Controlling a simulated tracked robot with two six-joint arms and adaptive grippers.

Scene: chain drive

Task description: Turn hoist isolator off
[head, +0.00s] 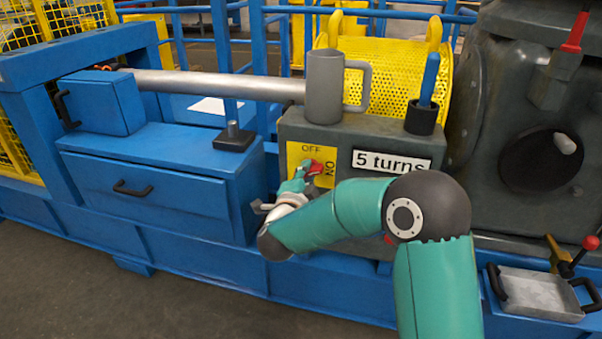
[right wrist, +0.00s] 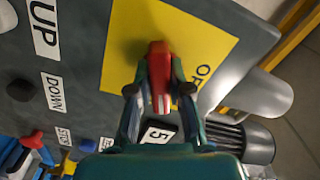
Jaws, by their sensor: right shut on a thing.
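The hoist isolator is a red handle (head: 313,167) on a yellow plate (head: 296,153) on the front of a grey-green box. The plate reads OFF at the top and ON at the right. My right gripper (head: 303,173) is at the plate, its arm reaching in from the lower right. In the right wrist view, the red handle (right wrist: 159,78) with a white stripe stands between the two fingertips of my right gripper (right wrist: 159,88), which is shut on it. The fingers partly hide the handle, and I cannot tell exactly which mark it points to. My left gripper is not in view.
A grey mug (head: 324,88) and a black cup with a blue-handled tool (head: 428,82) stand on the box. A "5 turns" label (head: 391,161) is beside the plate. Blue drawers (head: 150,185) stand left. UP (right wrist: 45,38) and DOWN (right wrist: 52,94) labels show in the wrist view.

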